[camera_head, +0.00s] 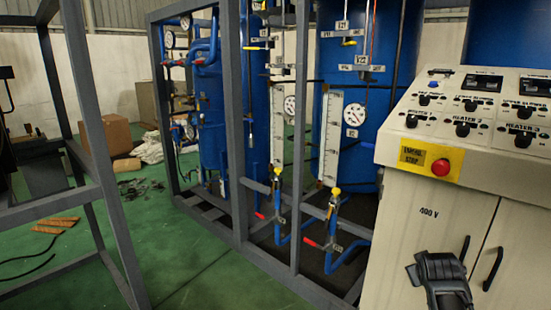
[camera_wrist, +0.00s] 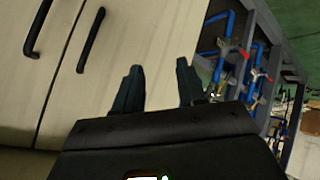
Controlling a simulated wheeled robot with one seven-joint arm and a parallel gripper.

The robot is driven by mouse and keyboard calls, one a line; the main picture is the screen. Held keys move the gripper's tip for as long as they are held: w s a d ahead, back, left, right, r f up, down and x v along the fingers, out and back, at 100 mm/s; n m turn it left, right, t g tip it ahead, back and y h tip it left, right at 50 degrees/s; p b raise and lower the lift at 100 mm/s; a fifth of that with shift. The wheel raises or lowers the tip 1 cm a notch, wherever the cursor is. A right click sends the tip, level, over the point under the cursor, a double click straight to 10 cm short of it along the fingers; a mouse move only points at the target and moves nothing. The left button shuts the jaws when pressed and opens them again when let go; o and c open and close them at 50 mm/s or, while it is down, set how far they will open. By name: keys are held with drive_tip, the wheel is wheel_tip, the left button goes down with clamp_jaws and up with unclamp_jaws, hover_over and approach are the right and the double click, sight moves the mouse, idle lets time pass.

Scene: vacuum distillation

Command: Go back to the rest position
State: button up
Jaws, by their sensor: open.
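My gripper (camera_wrist: 158,85) is open and empty in the wrist view, its two dark fingers apart in front of the pale cabinet front. In the head view my gripper (camera_head: 432,262) shows at the lower right, in front of the control cabinet (camera_head: 400,185) and left of its door handles. Most of the arm is out of view.
The cabinet carries knobs and a red emergency stop button (camera_head: 440,167). A grey frame (camera_head: 233,120) with blue tanks (camera_head: 352,50) and red-handled valves stands behind. A cardboard box (camera_head: 108,135) lies at the back left.

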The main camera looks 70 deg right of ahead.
drive_tip(key=w+a+r+n+t+y, duration=0.1)
drive_tip(key=w+a+n+t, duration=0.4)
drive_tip(key=w+a, duration=0.45)
drive_tip(key=w+a+n+t, duration=0.4)
drive_tip(key=w+a, duration=0.3)
drive_tip(key=a, duration=0.5)
drive_tip(key=s+a+r+n+t+y, duration=0.1)
drive_tip(key=a+r+t+y, duration=0.1)
drive_tip(key=a, duration=0.7)
drive_tip(key=s+a+r+n+t+y, duration=0.1)
drive_tip(key=a+r+y, duration=0.3)
drive_tip(key=a, duration=0.5)
drive_tip(key=s+a+r+n+t+y, duration=0.1)
drive_tip(key=s+a+r+t+y, duration=0.1)
drive_tip(key=a+r, duration=0.4)
drive_tip(key=a+t, duration=0.1)
drive_tip(key=a, duration=0.2)
drive_tip(key=shift+y, duration=0.4)
drive_tip(key=shift+f, duration=0.1)
